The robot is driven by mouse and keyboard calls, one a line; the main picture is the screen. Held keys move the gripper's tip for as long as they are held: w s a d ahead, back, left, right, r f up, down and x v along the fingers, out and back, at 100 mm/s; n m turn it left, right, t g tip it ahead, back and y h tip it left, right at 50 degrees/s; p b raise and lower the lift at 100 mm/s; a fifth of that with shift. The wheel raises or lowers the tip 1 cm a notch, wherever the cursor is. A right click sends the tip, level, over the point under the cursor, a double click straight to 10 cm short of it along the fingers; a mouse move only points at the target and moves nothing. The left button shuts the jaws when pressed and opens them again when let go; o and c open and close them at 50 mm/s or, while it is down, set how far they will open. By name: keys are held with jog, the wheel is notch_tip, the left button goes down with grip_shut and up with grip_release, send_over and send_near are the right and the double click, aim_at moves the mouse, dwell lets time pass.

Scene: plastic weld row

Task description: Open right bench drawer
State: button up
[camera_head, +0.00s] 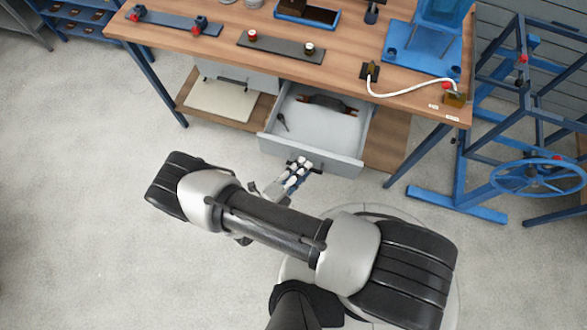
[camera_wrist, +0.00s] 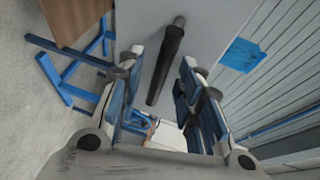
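The right bench drawer (camera_head: 318,143) is pulled out from under the wooden bench (camera_head: 350,70), and its grey inside shows. Its dark bar handle (camera_head: 314,168) is on the front panel, partly covered by my gripper in the head view. My gripper (camera_head: 299,168) is at the drawer front. In the wrist view, the handle (camera_wrist: 166,60) lies between the spread fingers of my gripper (camera_wrist: 162,58), with a gap visible on both sides. The fingers are open and do not appear to press on the bar.
A dark curved tool (camera_head: 327,103) and a small dark item (camera_head: 281,122) lie in the drawer. A pale board (camera_head: 221,100) is on the lower shelf to the left. A blue frame with a wheel (camera_head: 540,177) stands right. Floor before the bench is clear at left.

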jog(key=v, duration=1.1)
jog(key=shift+s+a, duration=0.25)
jog(key=shift+s, duration=0.05)
jog(key=shift+r, duration=0.1)
jog(key=w+d+r+m+g+y, duration=0.15)
jog(key=r+m+g, duration=0.25)
jog(key=r+m, duration=0.4)
jog(key=w+d+r+m+g, duration=0.2)
jog(key=w+r+m+g, duration=0.15)
jog(key=r+m, duration=0.45)
jog(key=w+d+r+m+g+y, duration=0.15)
jog(key=r+m+g, duration=0.25)
jog(key=r+m, duration=0.4)
jog(key=s+d+r+m+t+y, duration=0.2)
jog(key=s+d+r+m+y, duration=0.1)
jog(key=d+r+m, duration=0.4)
jog(key=s+d+r+m+t+y, duration=0.2)
jog(key=s+d+r+m+y, duration=0.2)
jog(key=d+r+m, duration=0.3)
notch_tip(320, 180, up, 5)
jog(key=m, duration=0.8)
jog(key=shift+d+m, duration=0.35)
jog(key=shift+m, duration=0.05)
